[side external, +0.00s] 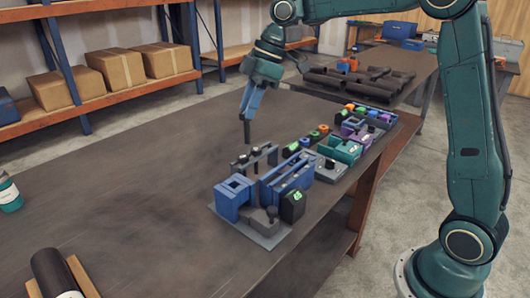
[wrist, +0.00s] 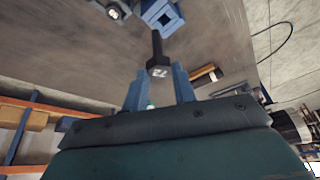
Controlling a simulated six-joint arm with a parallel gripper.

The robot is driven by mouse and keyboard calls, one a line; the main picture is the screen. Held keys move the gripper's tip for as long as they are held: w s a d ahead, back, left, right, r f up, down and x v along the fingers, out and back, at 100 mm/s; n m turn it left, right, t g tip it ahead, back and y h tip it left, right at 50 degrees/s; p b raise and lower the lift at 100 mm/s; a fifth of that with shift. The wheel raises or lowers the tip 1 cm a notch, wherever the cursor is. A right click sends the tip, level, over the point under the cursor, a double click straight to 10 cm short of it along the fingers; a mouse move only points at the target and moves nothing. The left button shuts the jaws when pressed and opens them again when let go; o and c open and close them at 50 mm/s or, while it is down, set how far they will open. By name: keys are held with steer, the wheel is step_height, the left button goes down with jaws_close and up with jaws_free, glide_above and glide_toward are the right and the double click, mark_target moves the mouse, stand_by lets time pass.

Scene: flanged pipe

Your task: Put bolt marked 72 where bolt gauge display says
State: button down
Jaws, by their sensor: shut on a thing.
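The bolt marked 72 (wrist: 158,55) is dark, with a white 72 on its head. My gripper (wrist: 158,88) has blue fingers shut on it at the head end, and its shank points away from the gripper. In the side view my gripper (side external: 250,108) holds the bolt (side external: 247,132) upright above the grey bolt rack (side external: 262,157), clear of it. Dark bolts stand in that rack. The black gauge display (side external: 292,205) shows green digits too small to read. It stands by the blue gauge block (side external: 234,197) and a blue slotted holder (side external: 287,182) on a grey plate (side external: 250,229).
A grey box (side external: 322,172), a teal box (side external: 340,149) and purple boxes (side external: 361,132) stand in a row behind the blue holder. Small coloured parts (side external: 313,136) lie beside them. Dark pipes (side external: 360,80) lie on the back table. The left table top is mostly clear.

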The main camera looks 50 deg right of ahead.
steer(key=s+d+f, duration=0.4)
steer(key=d+f, duration=0.3)
steer(key=d, duration=0.3)
steer(key=shift+s+f, duration=0.2)
steer(key=shift+f, duration=0.05)
steer(key=shift+f, duration=0.1)
stand_by(0.6)
steer(key=shift+f, duration=1.1)
steer(key=shift+f, duration=0.15)
steer(key=shift+f, duration=1.75)
steer(key=shift+f, duration=1.45)
stand_by(0.7)
steer(key=c, duration=0.7)
jaws_free()
steer(key=shift+o, duration=0.2)
